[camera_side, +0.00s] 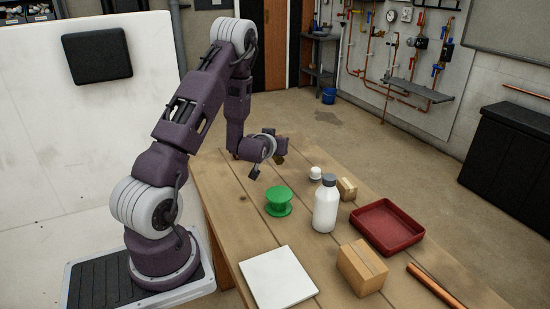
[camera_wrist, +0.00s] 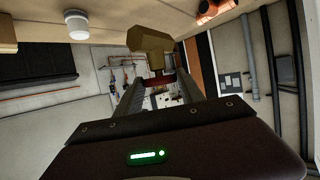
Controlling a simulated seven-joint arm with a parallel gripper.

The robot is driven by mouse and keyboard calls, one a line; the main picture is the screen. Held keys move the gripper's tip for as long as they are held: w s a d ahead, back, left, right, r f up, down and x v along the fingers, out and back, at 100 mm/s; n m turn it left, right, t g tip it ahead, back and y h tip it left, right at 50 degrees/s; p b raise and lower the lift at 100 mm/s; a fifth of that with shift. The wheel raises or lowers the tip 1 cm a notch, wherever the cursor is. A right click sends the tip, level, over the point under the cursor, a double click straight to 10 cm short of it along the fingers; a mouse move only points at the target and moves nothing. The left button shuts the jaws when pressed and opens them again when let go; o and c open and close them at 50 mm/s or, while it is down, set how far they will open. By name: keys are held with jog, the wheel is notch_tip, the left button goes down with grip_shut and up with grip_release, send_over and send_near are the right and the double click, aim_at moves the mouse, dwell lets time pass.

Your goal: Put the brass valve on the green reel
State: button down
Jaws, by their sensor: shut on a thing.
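The brass valve (camera_wrist: 151,43) is between the fingertips of my gripper (camera_wrist: 158,86) in the wrist view, with its wide faceted end outward. In the side view only a small dark gold bit of the valve (camera_side: 279,160) shows beside my gripper (camera_side: 268,165). My gripper is shut on it, behind the green reel and above the far left part of the table. The green reel (camera_side: 279,201) stands upright on the wooden table, its top bare. The reel does not show in the wrist view.
A white bottle with a grey cap (camera_side: 326,205) stands right of the reel. Near it are a small white cylinder (camera_side: 315,173), a small carton (camera_side: 347,189) and a red tray (camera_side: 387,227). A white tile (camera_side: 278,278), a larger carton (camera_side: 362,267) and a copper pipe (camera_side: 436,287) lie nearer.

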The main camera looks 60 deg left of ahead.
jog(key=r+n+g, duration=0.1)
jog(key=r, duration=0.1)
jog(key=w+r+n+g+y, duration=0.1)
jog(key=r, duration=0.1)
jog(key=d+r+n+y, duration=0.1)
jog(key=r, duration=0.2)
jog(key=shift+w+g, duration=0.4)
jog(key=s+d+r+n+g+y, duration=0.1)
jog(key=s+d+n+g, duration=0.65)
jog(key=d, duration=0.55)
jog(key=shift+g, duration=0.35)
jog(key=f, duration=0.3)
jog(key=s+f, duration=0.1)
jog(key=f, duration=0.5)
jog(key=shift+s+d, duration=0.1)
jog(key=shift+s, duration=0.15)
jog(key=shift+f, duration=0.45)
jog(key=c, duration=0.7)
grip_release()
jog(key=shift+f, duration=0.1)
